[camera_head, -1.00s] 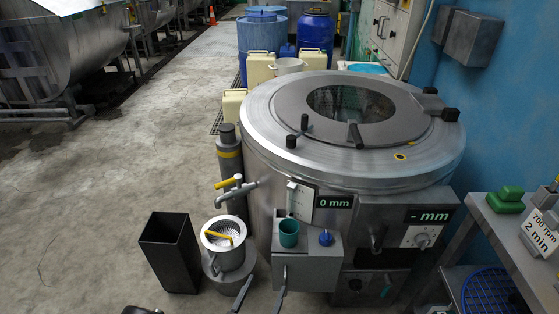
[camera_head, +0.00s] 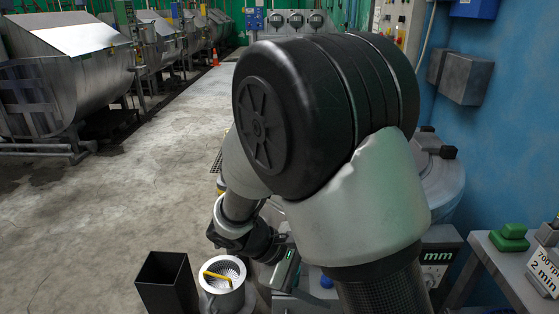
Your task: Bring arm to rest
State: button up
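My arm fills the middle of the head view, with a large black joint and pale grey links bent over the drum machine. Its forearm reaches down and left to a black wrist near the front of the machine. My gripper (camera_head: 282,262) is at the end of this wrist, small and partly hidden by the arm. Its fingers cannot be made out, so whether it is open or shut, or holds anything, cannot be told. It is close to the small front box with the blue knob (camera_head: 326,282). A teal patch shows beside it; I cannot tell what it belongs to.
The round steel drum machine (camera_head: 442,180) is mostly hidden behind my arm. A black bin (camera_head: 167,284) and a steel strainer pot (camera_head: 222,290) with a yellow handle stand at front left. A side table (camera_head: 500,262) is at right. The floor at left is clear.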

jog(key=s+d+r+m+t+y, duration=0.2)
jog(key=s+r+m+y, duration=0.35)
jog(key=r, duration=0.35)
jog(key=s+d+r+m+t+y, duration=0.2)
jog(key=s+r+m+t+y, duration=0.25)
jog(key=r, duration=0.45)
notch_tip(320, 180, up, 20)
jog(key=m+g+p, duration=0.1)
jog(key=p, duration=1.9)
jog(key=shift+s+g+h, duration=0.3)
jog(key=shift+s+g, duration=0.05)
jog(key=shift+s, duration=0.1)
jog(key=shift+d, duration=0.1)
